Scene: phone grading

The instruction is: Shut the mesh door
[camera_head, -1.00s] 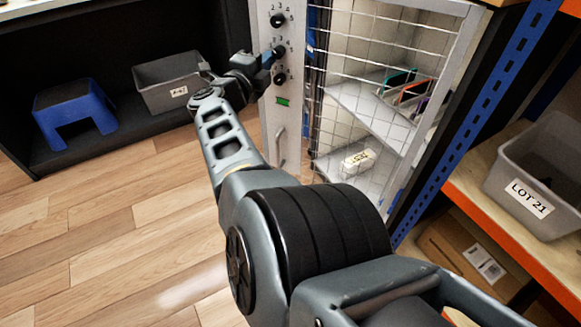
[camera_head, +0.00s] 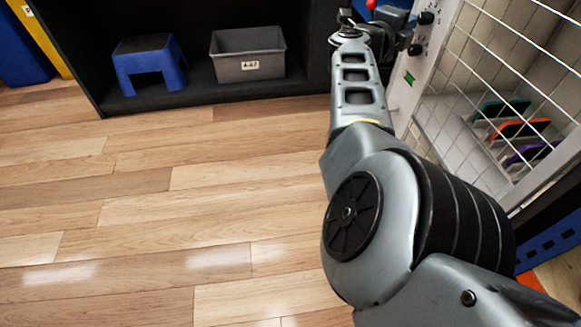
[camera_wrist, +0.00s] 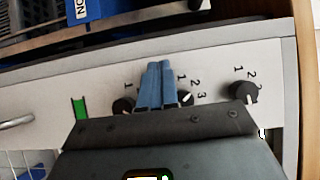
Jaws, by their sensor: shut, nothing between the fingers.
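The mesh door (camera_head: 548,182) is a white wire grid in a pale frame at the right of the head view. Phones show through its wires. I cannot tell whether it is fully shut. Beside it stands a pale panel (camera_head: 408,85) with black knobs and a green mark. The panel also crosses the wrist view (camera_wrist: 55,85), with a handle (camera_wrist: 15,121) at its left end. My gripper (camera_wrist: 156,66) is shut and empty, its blue fingertips over the panel between two knobs; contact is unclear. In the head view the fingertips are hidden at the top edge.
A blue step stool (camera_head: 148,62) and a grey bin (camera_head: 248,55) sit on a low black shelf at the back. Several coloured phones (camera_head: 520,128) stand inside the cabinet. The wooden floor (camera_head: 160,200) at left is clear.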

